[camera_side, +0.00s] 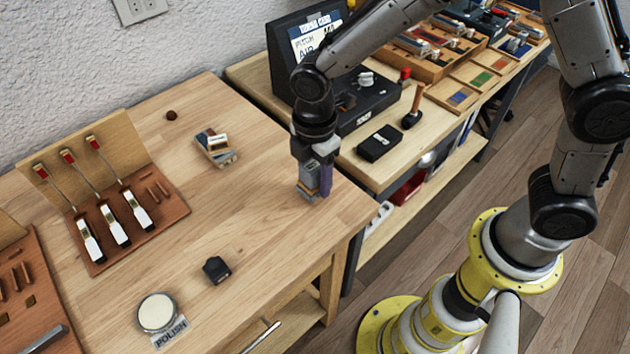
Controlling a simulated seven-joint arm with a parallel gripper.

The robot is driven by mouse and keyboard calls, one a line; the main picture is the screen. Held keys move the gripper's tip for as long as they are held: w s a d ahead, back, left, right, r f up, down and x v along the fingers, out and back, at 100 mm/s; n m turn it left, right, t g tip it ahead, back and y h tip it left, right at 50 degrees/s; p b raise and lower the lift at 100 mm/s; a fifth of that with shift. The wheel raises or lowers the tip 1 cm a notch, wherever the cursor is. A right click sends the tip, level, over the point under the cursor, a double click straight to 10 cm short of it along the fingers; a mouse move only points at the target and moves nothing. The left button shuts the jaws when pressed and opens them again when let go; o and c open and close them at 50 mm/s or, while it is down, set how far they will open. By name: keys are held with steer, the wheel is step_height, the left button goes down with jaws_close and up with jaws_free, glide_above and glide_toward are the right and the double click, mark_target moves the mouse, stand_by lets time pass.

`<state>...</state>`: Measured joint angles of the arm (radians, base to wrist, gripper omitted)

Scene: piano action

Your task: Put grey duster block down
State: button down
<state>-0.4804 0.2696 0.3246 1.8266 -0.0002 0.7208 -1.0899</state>
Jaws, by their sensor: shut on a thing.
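My gripper (317,185) points down over the right end of the wooden table (265,215). It is shut on the grey duster block (309,177), which shows between and beside the fingers, with a tan strip near its lower end. The fingers hide part of the block. Its lower end is at or just above the tabletop near the table's right edge; I cannot tell whether it touches.
A small stack of blocks (216,146) and a dark brown ball (171,115) lie left of my gripper. A black block (216,269) and a polish tin (157,312) are nearer the front. A key-and-hammer stand (110,210) is at left. The table's middle is clear.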

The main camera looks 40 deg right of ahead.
mark_target(316, 163)
steer(key=shift+f, duration=0.9)
steer(key=shift+f, duration=0.1)
steer(key=shift+c, duration=1.2)
jaws_free()
step_height(316, 163, up, 12)
steer(key=shift+d+r, duration=0.1)
steer(key=shift+r, duration=0.1)
